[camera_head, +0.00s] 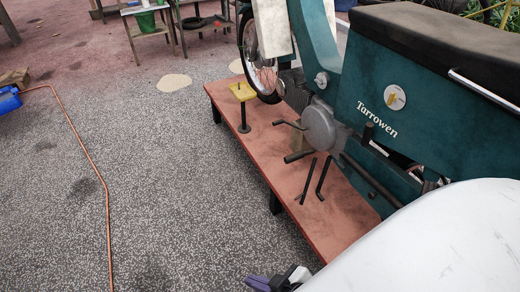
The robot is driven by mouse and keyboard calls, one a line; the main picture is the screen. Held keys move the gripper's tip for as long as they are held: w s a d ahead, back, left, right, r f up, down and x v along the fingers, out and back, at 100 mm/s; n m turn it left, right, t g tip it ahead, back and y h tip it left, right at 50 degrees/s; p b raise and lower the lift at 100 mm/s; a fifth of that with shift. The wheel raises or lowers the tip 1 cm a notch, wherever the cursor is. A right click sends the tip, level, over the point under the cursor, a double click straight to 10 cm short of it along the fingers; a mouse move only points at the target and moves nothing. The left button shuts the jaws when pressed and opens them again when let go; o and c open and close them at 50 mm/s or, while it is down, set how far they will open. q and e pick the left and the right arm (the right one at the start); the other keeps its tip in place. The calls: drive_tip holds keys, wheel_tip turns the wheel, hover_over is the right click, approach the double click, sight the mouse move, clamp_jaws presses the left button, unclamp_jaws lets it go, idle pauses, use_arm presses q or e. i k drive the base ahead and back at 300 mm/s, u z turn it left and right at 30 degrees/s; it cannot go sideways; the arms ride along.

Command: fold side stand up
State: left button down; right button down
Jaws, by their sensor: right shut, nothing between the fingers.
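A teal moped (350,100) marked "Tarrowen" stands on a low red platform. Its side stand (324,178), a thin dark leg, hangs below the engine and reaches down to the platform. A second dark bar shape (308,182) lies just left of it; I cannot tell whether it is another part or a shadow. My right gripper (260,283), with purple fingertips, is at the bottom edge, partly cut off. It is shut and empty, in front of the platform and apart from the stand. My left gripper is not in view.
The red platform (235,125) has an open front edge. A yellow-topped post (242,92) stands near its far end. Dark pedal-like bars (298,156) stick out near the engine. An orange hose (104,190) crosses the speckled floor at left. The floor between is clear.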

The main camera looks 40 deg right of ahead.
sight(303, 195)
drive_tip(key=z, duration=0.2)
drive_tip(key=i, duration=0.9)
drive_tip(key=z, duration=1.15)
drive_tip(key=i, duration=0.3)
drive_tip(key=z, duration=0.2)
